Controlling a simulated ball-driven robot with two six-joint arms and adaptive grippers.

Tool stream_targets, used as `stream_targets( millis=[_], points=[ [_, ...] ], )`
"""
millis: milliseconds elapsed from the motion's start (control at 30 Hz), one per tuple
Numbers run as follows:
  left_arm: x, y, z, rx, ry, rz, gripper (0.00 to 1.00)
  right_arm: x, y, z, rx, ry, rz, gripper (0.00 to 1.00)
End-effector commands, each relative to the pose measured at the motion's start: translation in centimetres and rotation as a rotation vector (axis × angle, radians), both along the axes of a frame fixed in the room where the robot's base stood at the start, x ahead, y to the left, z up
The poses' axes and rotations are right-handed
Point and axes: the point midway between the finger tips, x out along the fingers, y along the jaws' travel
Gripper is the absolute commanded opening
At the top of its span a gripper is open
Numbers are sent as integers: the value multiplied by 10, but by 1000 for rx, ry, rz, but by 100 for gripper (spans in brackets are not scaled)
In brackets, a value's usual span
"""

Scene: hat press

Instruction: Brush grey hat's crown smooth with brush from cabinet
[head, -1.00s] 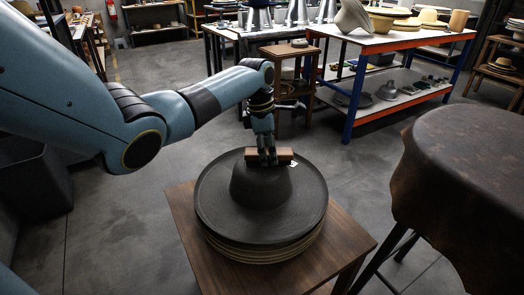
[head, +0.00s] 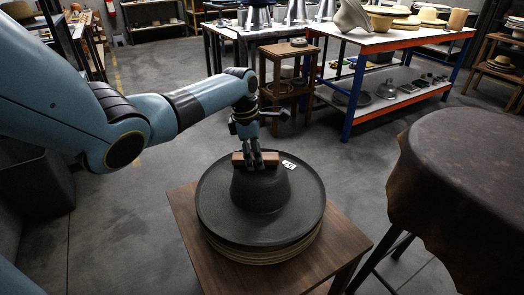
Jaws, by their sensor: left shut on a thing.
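The dark grey hat (head: 258,195) lies brim down on a stack of hats on a small wooden table. Its wide round brim (head: 225,215) surrounds the raised crown. My left gripper (head: 256,165) is shut on a brown wooden brush (head: 239,160), held at the far upper side of the crown. Whether its underside touches the crown is hidden. A small white tag (head: 289,165) shows on the hat just right of the brush. My right gripper is not in view.
The wooden table (head: 345,243) has bare corners around the stack. A round stand with a brown leather cover (head: 460,150) is close on the right. A wooden stool (head: 288,60) and an orange-and-blue workbench (head: 385,45) stand behind. Grey floor lies between.

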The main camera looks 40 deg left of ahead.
Motion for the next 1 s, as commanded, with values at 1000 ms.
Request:
stream_targets(
  millis=[1000],
  points=[
    [17,-19,-2,-1,2,1,11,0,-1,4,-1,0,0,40]
  ],
)
